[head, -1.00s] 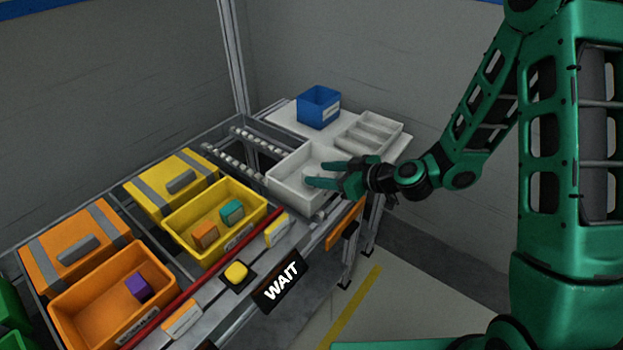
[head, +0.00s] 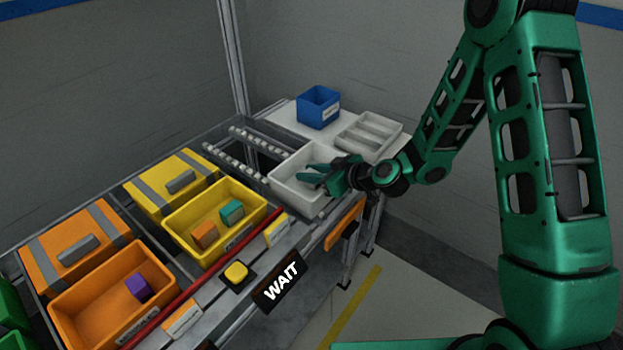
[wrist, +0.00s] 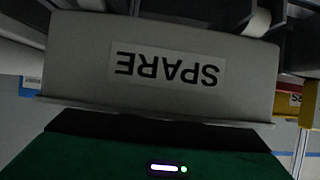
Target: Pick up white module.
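I cannot make out a white module in either view; if one lies in the white bin, it blends in or is hidden by my fingers. The white bin (head: 286,190) stands at the near end of the white table, beside the rollers. My gripper (head: 302,174) reaches into or just over this bin from the right, with its two green fingers apart and nothing visibly held. In the wrist view, a pale bin wall (wrist: 75,60) with an upside-down SPARE label fills the middle, close to the green gripper body; the fingertips are hidden there.
A white divided tray (head: 368,133) and a blue bin (head: 318,108) stand behind the white bin. To the left are a yellow bin (head: 190,240) with an orange and a teal block, and an orange bin (head: 75,310) with a purple block. A WAIT sign (head: 281,284) faces the front.

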